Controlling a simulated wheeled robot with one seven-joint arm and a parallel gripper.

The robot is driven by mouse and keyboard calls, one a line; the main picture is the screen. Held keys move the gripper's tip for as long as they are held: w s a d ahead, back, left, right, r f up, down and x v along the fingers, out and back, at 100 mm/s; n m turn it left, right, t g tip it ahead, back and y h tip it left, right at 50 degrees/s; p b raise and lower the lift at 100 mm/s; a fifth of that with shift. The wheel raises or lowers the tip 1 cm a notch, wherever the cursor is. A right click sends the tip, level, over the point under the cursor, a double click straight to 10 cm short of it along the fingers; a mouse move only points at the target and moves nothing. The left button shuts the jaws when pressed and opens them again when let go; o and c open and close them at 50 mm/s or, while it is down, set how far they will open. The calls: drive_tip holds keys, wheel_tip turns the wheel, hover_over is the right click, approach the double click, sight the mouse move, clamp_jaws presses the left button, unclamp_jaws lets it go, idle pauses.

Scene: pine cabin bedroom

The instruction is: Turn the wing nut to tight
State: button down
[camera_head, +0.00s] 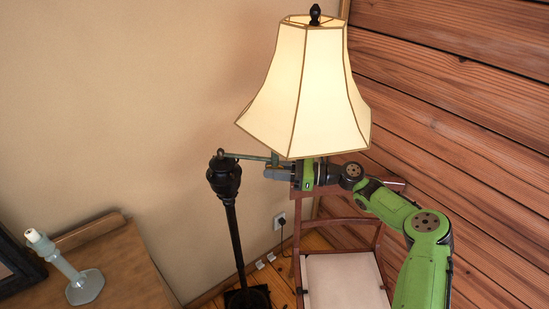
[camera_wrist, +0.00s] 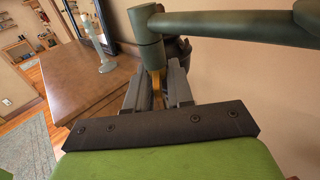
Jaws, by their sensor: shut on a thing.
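A floor lamp with a cream shade (camera_head: 308,90) stands by the wall on a black post (camera_head: 235,240). A thin green swing arm (camera_head: 245,156) runs from the post to a joint below the shade. In the wrist view the swing arm (camera_wrist: 230,27) ends at an upright green joint (camera_wrist: 148,35). The brass-coloured wing nut (camera_wrist: 157,86) hangs under that joint. My gripper (camera_wrist: 156,98) is shut on the wing nut, one grey finger on each side. In the head view my gripper (camera_head: 270,173) is just below the joint, and the wing nut is not clearly seen there.
A wooden chair with a pale seat (camera_head: 343,280) stands below my arm. A wooden desk (camera_head: 120,265) with a pale candlestick-like stand (camera_head: 82,285) is at the left. The plank wall (camera_head: 460,100) is close on the right. A wall outlet (camera_head: 280,221) is behind the lamp.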

drive_tip(key=n+g, duration=0.2)
drive_tip(key=g, duration=0.1)
drive_tip(key=shift+w+b, duration=0.1)
drive_tip(key=shift+b, duration=0.3)
drive_tip(key=shift+n+g+b, duration=0.45)
drive_tip(key=shift+n+g, duration=0.15)
drive_tip(key=shift+g, duration=0.4)
drive_tip(key=shift+n+g, duration=0.3)
drive_tip(key=shift+g, duration=0.2)
drive_tip(key=c, duration=1.3)
unclamp_jaws()
